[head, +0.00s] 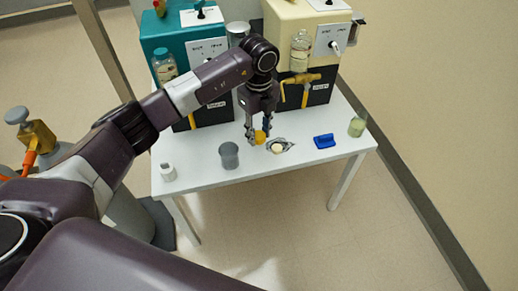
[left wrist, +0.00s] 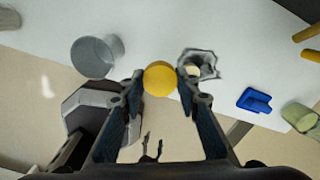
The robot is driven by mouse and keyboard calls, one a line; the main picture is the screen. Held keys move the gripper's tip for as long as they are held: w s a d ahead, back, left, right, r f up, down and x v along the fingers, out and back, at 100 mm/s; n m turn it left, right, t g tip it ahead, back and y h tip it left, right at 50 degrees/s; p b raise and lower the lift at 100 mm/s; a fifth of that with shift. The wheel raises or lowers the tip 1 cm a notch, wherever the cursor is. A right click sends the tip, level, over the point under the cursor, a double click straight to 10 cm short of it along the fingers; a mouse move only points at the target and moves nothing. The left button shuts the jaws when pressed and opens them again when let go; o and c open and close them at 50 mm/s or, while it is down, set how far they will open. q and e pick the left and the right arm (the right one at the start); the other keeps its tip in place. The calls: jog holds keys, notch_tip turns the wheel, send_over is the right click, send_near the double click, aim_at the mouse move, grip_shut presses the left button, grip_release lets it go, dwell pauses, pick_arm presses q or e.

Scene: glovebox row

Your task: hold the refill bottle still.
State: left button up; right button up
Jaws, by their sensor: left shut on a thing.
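My left gripper (head: 257,138) is over the middle of the white table and is shut on a yellow, round-topped thing, which I take to be the refill bottle (head: 261,137). In the left wrist view the bottle (left wrist: 160,78) shows as a yellow disc between the fingertips (left wrist: 157,84); its lower part is hidden. Whether it touches the table I cannot tell. Low in the left wrist view are small dark prongs, perhaps my right gripper (left wrist: 152,148), too small to read; the head view does not show it.
On the white table (head: 200,180), a grey cup (head: 229,155) stands left of the gripper and a crumpled grey piece with a pale round thing (head: 278,147) lies close right. Farther right are a blue object (head: 324,141) and a greenish jar (head: 357,126). Teal (head: 160,35) and cream (head: 285,20) machines stand behind.

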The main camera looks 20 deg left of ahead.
aim_at(259, 155)
pick_arm(q)
notch_tip(259, 155, down, 7)
jog(key=shift+f+b, duration=0.1)
jog(key=shift+b, duration=0.3)
pick_arm(e)
jog(key=r, duration=0.1)
jog(key=w+r, duration=0.1)
jog(key=r, duration=0.1)
jog(key=shift+w+a, duration=0.1)
jog(key=shift+w, duration=0.1)
pick_arm(q)
jog(key=shift+f, duration=0.15)
jog(key=o, duration=1)
pick_arm(e)
jog(key=shift+w+r, duration=0.2)
